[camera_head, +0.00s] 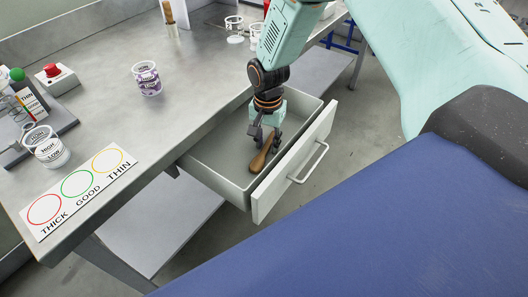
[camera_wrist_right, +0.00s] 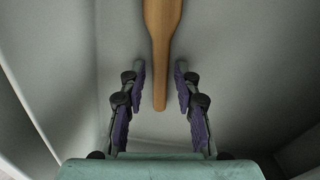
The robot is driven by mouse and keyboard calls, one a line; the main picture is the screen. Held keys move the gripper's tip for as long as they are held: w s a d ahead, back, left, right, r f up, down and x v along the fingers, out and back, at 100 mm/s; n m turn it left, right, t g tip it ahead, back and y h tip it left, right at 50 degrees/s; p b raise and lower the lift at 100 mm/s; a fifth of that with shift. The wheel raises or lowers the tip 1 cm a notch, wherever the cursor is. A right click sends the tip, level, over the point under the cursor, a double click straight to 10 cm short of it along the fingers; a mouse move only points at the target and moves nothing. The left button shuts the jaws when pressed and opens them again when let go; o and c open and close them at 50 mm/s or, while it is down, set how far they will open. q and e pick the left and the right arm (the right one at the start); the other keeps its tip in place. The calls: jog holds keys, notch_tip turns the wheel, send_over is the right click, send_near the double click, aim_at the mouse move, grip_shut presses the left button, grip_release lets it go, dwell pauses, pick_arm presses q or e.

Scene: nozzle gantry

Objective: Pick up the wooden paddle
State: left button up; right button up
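The wooden paddle (camera_head: 262,156) is brown and lies in the open drawer (camera_head: 222,186), close to the drawer's front panel. My right gripper (camera_head: 266,138) reaches down into the drawer at the paddle's far end. In the right wrist view the paddle (camera_wrist_right: 161,35) runs down from the top edge, and its narrow handle end lies between the fingertips of my right gripper (camera_wrist_right: 160,72). The fingers are open, with a visible gap on both sides of the handle. How far the fingertips are above the drawer floor I cannot tell. My left gripper is not in view.
The drawer walls stand close around my right gripper; the front panel has a handle (camera_head: 308,163).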

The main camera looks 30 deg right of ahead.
jog(key=shift+c, duration=2.8)
